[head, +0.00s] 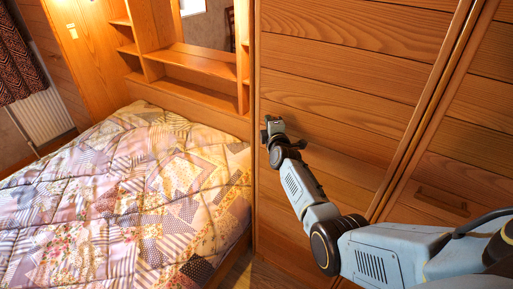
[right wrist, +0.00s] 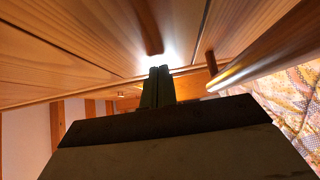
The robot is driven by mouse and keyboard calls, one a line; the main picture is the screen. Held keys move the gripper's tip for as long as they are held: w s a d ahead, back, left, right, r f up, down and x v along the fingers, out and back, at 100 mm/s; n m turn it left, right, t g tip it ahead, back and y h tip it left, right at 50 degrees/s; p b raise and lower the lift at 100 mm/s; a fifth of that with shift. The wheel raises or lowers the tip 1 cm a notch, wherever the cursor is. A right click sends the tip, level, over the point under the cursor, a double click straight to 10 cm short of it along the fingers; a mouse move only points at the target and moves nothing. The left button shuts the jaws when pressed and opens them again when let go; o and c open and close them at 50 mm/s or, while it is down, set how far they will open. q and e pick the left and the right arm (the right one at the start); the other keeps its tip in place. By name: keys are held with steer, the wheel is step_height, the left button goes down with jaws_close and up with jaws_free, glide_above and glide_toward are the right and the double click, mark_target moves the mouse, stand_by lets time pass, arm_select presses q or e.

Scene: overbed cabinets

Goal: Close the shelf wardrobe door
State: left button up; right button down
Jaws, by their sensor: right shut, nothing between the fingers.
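The wooden wardrobe door (head: 345,85), made of horizontal planks, fills the middle right of the head view. I cannot tell whether it is fully flush with its frame. My right gripper (head: 272,125) is at the door's left part, close to its left edge, with its fingers together and empty. In the right wrist view, the shut fingers (right wrist: 158,86) point along a wooden surface (right wrist: 80,35) with a dark bar-like handle (right wrist: 148,25). Contact with the door cannot be made out. My left gripper is not in view.
A bed with a patchwork quilt (head: 130,200) stands left of the wardrobe; the quilt also shows in the right wrist view (right wrist: 295,100). Open shelves (head: 195,62) are behind the bed. Another plank panel with a handle (head: 442,200) is at the right. Little floor shows between bed and wardrobe.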

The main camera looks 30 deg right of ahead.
steer(key=a+p+v, duration=0.2)
steer(key=p+v, duration=0.2)
steer(key=v, duration=0.9)
steer(key=shift+w+p, duration=0.4)
steer(key=shift+a, duration=0.15)
steer(key=s+a+f+m+g+y+b, duration=0.25)
steer(key=s+f, duration=0.25)
steer(key=f, duration=0.7)
steer(key=s+a+f+m+g+y+b, duration=0.15)
steer(key=s+a+f+b, duration=0.35)
steer(key=f, duration=0.7)
steer(key=s+a+f+m+g+y+b, duration=0.1)
steer(key=s+a+f+g, duration=0.15)
steer(key=s+f, duration=0.65)
steer(key=s+f+m+g+b, duration=0.3)
steer(key=s+f+g+b, duration=0.1)
steer(key=s+f, duration=0.9)
steer(key=s+f+m+g+b, duration=0.4)
steer(key=s+f, duration=0.9)
steer(key=s, duration=0.7)
steer(key=shift+s+d+f+g+y, duration=0.25)
steer(key=shift+s+f+g+y, duration=0.1)
steer(key=shift+g, duration=0.5)
